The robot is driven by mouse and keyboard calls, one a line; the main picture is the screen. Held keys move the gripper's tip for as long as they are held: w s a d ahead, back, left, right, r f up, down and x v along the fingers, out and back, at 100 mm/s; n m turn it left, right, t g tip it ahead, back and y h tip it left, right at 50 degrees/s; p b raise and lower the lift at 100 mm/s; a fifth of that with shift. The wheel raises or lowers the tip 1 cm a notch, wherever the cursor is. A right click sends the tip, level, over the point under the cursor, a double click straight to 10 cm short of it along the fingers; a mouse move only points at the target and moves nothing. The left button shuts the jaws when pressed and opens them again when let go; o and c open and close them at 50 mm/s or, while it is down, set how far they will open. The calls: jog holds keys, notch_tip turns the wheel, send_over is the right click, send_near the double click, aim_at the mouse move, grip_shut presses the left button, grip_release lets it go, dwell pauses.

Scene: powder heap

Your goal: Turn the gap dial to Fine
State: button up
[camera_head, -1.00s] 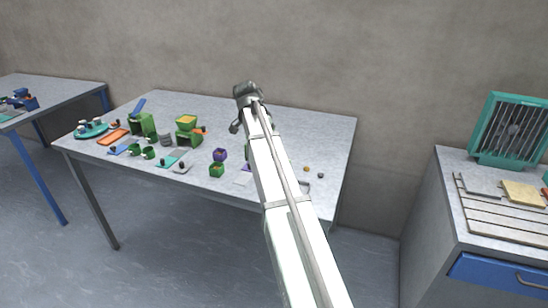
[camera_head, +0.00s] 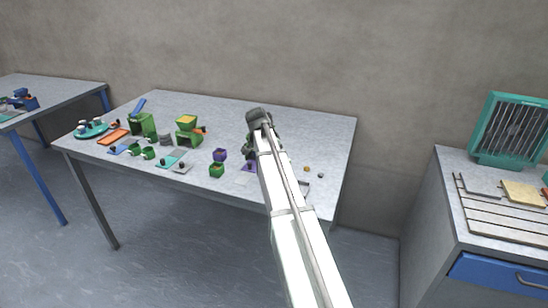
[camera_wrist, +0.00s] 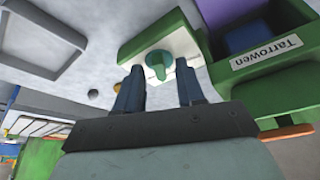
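The gap dial (camera_wrist: 160,62) is a round green knob with a pointer, set on a pale face with small dark marks in the wrist view. The pointer faces down in that picture, and the marks are too small to read. My gripper (camera_wrist: 160,84) is open, its two dark blue fingers apart and empty, with the dial showing between and just beyond the tips. I cannot tell whether they touch it. In the head view my gripper's fingers and the dial are hidden behind my own arm and hand.
A green holder labelled "Tarrowen" (camera_wrist: 276,52) with a purple inside stands right beside the dial. A grey tray-like frame (camera_wrist: 40,52), a dark ball (camera_wrist: 93,94) and an orange ball (camera_wrist: 118,87) lie to the left. Small green machines (camera_head: 187,137) stand farther left on the table (camera_head: 330,135).

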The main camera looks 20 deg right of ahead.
grip_shut()
jog(key=shift+n, duration=0.3)
dwell(0.3)
jog(key=n, duration=0.1)
jog(key=n+t, duration=0.1)
jog(key=n, duration=0.1)
jog(key=shift+s+d+n+y, duration=0.15)
jog(key=shift+s+n+y, duration=0.1)
jog(key=shift+n+y, duration=0.05)
jog(key=n+t+y, duration=0.1)
jog(key=n, duration=0.2)
jog(key=shift+d+n, duration=0.1)
jog(key=shift+n, duration=0.2)
jog(key=n+y, duration=0.1)
jog(key=n, duration=0.1)
jog(key=n+t, duration=0.1)
jog(key=n, duration=0.1)
jog(key=shift+d+y, duration=0.2)
jog(key=shift+y, duration=0.2)
jog(key=shift+n+y, duration=0.6)
jog(key=shift+n, duration=1.1)
